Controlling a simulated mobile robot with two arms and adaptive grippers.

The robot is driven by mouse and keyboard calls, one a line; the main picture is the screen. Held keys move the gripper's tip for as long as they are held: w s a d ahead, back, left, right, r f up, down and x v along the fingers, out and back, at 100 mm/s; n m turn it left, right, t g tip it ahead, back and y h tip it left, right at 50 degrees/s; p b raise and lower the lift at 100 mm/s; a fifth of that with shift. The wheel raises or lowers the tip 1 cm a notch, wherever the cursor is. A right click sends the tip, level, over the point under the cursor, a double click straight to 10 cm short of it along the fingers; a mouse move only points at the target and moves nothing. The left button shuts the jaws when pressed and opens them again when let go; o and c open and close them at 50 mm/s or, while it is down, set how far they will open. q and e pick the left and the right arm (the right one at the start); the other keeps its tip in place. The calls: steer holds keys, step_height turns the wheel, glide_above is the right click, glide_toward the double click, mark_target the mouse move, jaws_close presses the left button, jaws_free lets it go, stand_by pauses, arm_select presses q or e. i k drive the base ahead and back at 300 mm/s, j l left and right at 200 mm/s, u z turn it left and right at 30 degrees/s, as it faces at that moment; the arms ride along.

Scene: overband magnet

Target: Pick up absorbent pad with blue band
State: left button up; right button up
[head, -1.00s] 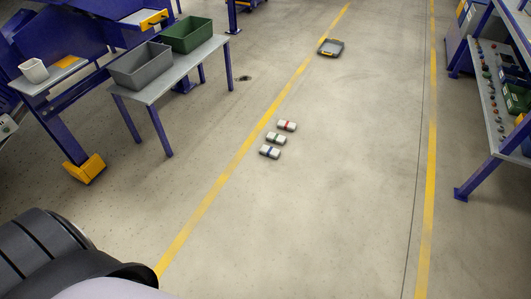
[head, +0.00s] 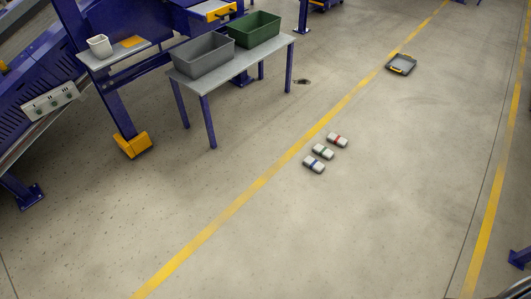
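The absorbent pad with the blue band (head: 314,165) lies on the concrete floor, just right of the yellow floor line. It is the nearest of three small pale pads in a row. The pad with a green band (head: 323,151) lies just beyond it, and the pad with a red band (head: 338,140) is farthest. Neither of my grippers is in the head view, so their states are hidden.
A grey table (head: 236,62) at upper left holds a grey bin (head: 203,58) and a green bin (head: 254,30). A yellow-footed blue post (head: 132,145) stands left of it. A dark tray-like object (head: 401,65) lies on the floor. Floor around the pads is clear.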

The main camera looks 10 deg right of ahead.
mark_target(316, 165)
steer(key=i+l+u, duration=0.25)
steer(key=l+u, duration=0.15)
steer(key=l, duration=0.5)
steer(key=i+l+u, duration=0.15)
steer(key=l+u, duration=0.3)
steer(key=l, duration=0.5)
steer(key=l+u, duration=0.4)
steer(key=l, duration=0.55)
